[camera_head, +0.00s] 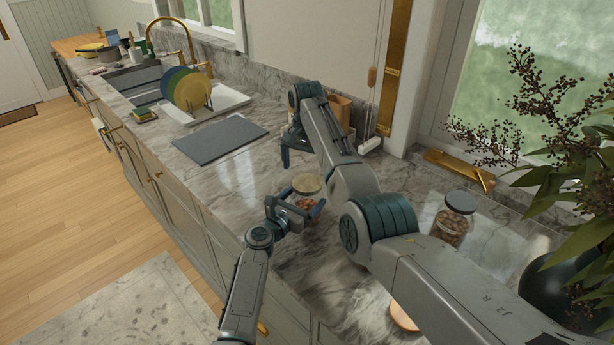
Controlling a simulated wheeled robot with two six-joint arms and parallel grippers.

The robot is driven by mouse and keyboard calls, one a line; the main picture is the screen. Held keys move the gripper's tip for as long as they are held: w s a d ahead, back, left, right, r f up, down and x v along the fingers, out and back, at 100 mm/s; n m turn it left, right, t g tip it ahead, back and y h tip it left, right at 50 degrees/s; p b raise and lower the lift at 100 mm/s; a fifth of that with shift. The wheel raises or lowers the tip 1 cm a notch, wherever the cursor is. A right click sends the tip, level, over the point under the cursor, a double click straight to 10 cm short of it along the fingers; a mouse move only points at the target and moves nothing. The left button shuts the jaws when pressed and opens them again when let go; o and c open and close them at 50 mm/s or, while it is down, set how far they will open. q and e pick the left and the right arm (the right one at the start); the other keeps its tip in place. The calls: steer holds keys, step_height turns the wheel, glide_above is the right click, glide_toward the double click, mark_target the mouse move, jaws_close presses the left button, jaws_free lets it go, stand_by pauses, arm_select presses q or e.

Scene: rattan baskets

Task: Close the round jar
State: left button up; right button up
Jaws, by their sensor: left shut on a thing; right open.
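A small round glass jar (304,200) with brownish contents stands on the marble counter. A pale tan wooden lid (307,183) shows on its top; I cannot tell whether it is fully seated. My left gripper (303,208) is shut on the jar from the front left, its fingers around the jar's body. My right gripper (290,152) is open and empty, behind and slightly left of the jar, apart from it.
A second glass jar (451,226) with a dark lid stands at the right. A tan disc (403,316) is partly hidden by my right arm. A dark plant pot (562,285) stands far right. A grey board (220,139) and dish rack with plates (190,90) lie left; marble between is clear.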

step_height(320, 180, up, 7)
steer(key=shift+r, duration=0.2)
arm_select(q)
steer(key=o, duration=1.7)
steer(key=shift+o, duration=0.2)
steer(key=b+v, duration=0.1)
steer(key=v, duration=1)
steer(key=shift+w, duration=0.1)
arm_select(e)
steer(key=shift+f, duration=0.55)
